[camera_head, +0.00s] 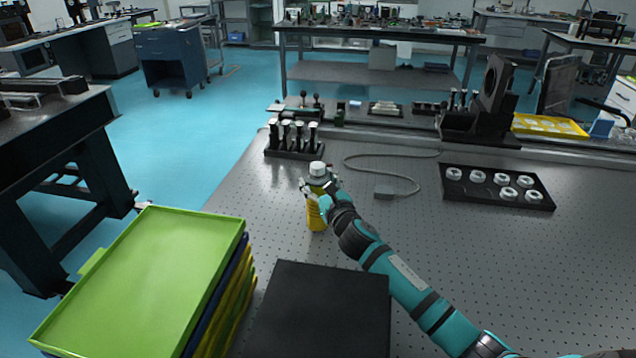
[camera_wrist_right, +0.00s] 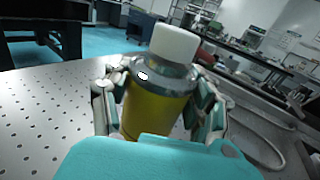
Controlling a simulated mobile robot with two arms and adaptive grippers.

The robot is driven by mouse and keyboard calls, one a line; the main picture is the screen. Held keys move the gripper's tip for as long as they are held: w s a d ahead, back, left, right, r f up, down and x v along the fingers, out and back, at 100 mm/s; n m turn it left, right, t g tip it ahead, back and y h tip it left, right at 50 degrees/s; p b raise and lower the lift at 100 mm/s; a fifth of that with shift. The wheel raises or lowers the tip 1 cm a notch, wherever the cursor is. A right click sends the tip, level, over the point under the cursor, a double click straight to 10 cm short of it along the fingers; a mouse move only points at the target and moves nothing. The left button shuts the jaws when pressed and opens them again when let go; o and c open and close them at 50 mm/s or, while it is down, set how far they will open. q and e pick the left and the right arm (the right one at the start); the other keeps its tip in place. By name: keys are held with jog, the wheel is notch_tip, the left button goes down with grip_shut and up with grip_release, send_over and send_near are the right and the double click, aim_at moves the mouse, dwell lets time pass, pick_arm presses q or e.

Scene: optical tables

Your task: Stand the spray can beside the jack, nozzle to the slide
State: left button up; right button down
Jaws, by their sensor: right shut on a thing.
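The spray can (camera_head: 316,214) is yellow with a grey shoulder and a white top, and it is upright on or just above the perforated optical table. My right gripper (camera_head: 319,188) is shut around its upper part. In the right wrist view the can (camera_wrist_right: 157,108) sits between the two fingers, with its white top (camera_wrist_right: 174,44) clear above them. Which way the nozzle faces cannot be told. A flat black block (camera_head: 322,310) lies at the front; I cannot tell if it is the jack. I cannot pick out the slide with certainty. My left gripper is not in view.
A black rack of posts (camera_head: 293,150) stands behind the can. A grey cable (camera_head: 385,165) lies right of it, then a black tray of white rings (camera_head: 497,187). The table's right front is bare apart from my arm.

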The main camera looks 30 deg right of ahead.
jog(key=shift+c, duration=2)
grip_release()
